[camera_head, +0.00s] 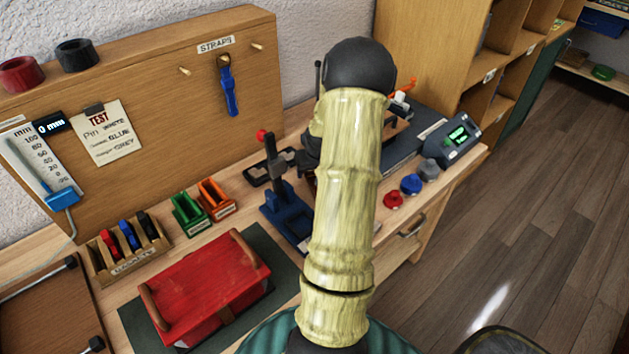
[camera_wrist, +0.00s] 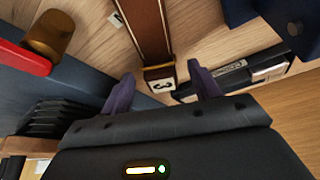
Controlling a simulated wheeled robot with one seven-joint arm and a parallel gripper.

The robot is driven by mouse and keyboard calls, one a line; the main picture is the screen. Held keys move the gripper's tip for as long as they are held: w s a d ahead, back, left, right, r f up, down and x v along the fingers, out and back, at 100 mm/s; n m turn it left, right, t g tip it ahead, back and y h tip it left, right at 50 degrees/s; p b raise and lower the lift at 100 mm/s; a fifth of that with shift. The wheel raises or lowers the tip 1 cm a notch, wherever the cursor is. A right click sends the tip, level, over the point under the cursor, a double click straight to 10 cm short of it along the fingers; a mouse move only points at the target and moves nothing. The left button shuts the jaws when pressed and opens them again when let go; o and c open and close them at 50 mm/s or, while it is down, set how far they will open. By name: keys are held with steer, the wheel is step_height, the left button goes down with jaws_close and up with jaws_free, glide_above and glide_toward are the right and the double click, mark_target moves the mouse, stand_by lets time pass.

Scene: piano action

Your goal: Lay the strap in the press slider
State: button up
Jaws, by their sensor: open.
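A blue strap (camera_head: 228,88) hangs from a peg on the wooden board under the STRAPS label. A dark blue press (camera_head: 284,207) with a red-knobbed lever stands on the bench left of my arm; its slider cannot be made out clearly. My gripper (camera_wrist: 161,72) shows in the wrist view with its two purple fingers apart. A brown wooden bar (camera_wrist: 147,30) with a label reading 3 ends between the fingertips; I cannot tell whether they touch it. In the head view my arm hides the gripper and part of the bench.
A red-lidded box (camera_head: 205,280) sits on a dark mat at the front. Green (camera_head: 190,214) and orange (camera_head: 216,199) bins and a magnet rack (camera_head: 128,248) stand behind it. A display device (camera_head: 451,140) and red, blue and grey knobs stand at right.

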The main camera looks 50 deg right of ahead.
steer(key=shift+c, duration=0.2)
steer(key=c, duration=1.1)
steer(key=shift+r, duration=0.1)
step_height(320, 180, up, 10)
steer(key=shift+f, duration=0.1)
